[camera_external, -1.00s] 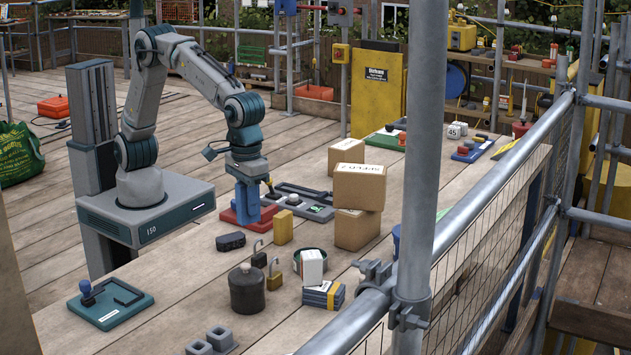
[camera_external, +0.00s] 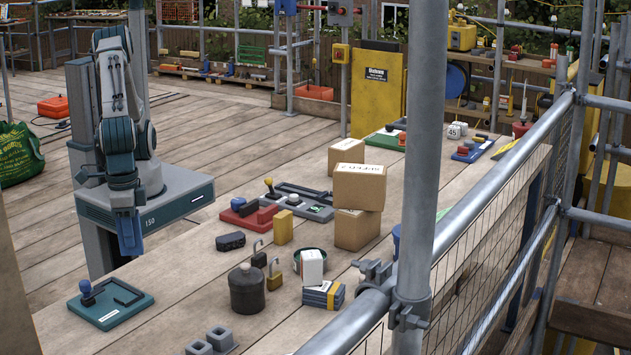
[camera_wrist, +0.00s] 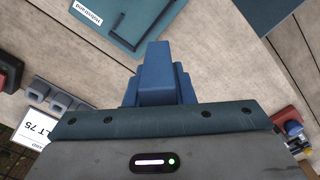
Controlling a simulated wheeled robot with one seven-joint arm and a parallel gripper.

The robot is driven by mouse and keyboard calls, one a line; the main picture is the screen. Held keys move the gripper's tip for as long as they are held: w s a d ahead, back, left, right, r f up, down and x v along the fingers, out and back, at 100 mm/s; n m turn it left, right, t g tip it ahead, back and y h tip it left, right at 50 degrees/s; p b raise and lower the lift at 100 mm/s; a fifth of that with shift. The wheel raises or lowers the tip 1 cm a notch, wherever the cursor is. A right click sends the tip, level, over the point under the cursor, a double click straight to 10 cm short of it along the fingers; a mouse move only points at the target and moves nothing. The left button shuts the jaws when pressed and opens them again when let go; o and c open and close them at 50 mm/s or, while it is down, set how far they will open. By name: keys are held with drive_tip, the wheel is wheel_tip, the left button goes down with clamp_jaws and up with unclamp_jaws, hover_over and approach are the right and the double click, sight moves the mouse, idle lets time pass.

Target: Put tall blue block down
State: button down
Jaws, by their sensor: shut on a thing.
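My gripper (camera_external: 127,205) is shut on the tall blue block (camera_external: 131,235) and holds it upright in the air, left of the workbench top in the outside view. In the wrist view the blue block (camera_wrist: 157,72) sticks out from the jaws. A teal board (camera_external: 135,304) with a blue knob, a black corner guide and a white label lies at the bench's near left, apart from the block. Part of this board (camera_wrist: 150,12) shows at the top of the wrist view. The red board (camera_external: 238,217) lies farther back on the bench.
On the bench stand a black block (camera_external: 230,241), a yellow block (camera_external: 284,228), padlocks (camera_external: 274,275), a dark canister (camera_external: 247,290) and cardboard boxes (camera_external: 358,187). Grey square tubes (camera_external: 220,338) are at the near edge. Bench wood between the teal board and the canister is clear.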

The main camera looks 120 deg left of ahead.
drive_tip(key=w+a+f, duration=0.1)
drive_tip(key=w+f, duration=0.1)
drive_tip(key=w+a+f+p, duration=0.1)
drive_tip(key=w+a, duration=0.1)
drive_tip(key=w, duration=0.1)
drive_tip(key=w+a+f, duration=0.1)
drive_tip(key=w+f, duration=0.1)
drive_tip(key=w, duration=0.1)
drive_tip(key=shift+w+a+f, duration=0.2)
drive_tip(key=shift+a+f, duration=0.1)
drive_tip(key=shift+f, duration=0.05)
drive_tip(key=shift+f+p, duration=0.45)
drive_tip(key=shift+f, duration=1.55)
drive_tip(key=shift+f, duration=0.1)
drive_tip(key=shift+f, duration=0.15)
drive_tip(key=c, duration=1.2)
unclamp_jaws()
drive_tip(key=shift+c, duration=0.2)
drive_tip(key=shift+r, duration=0.2)
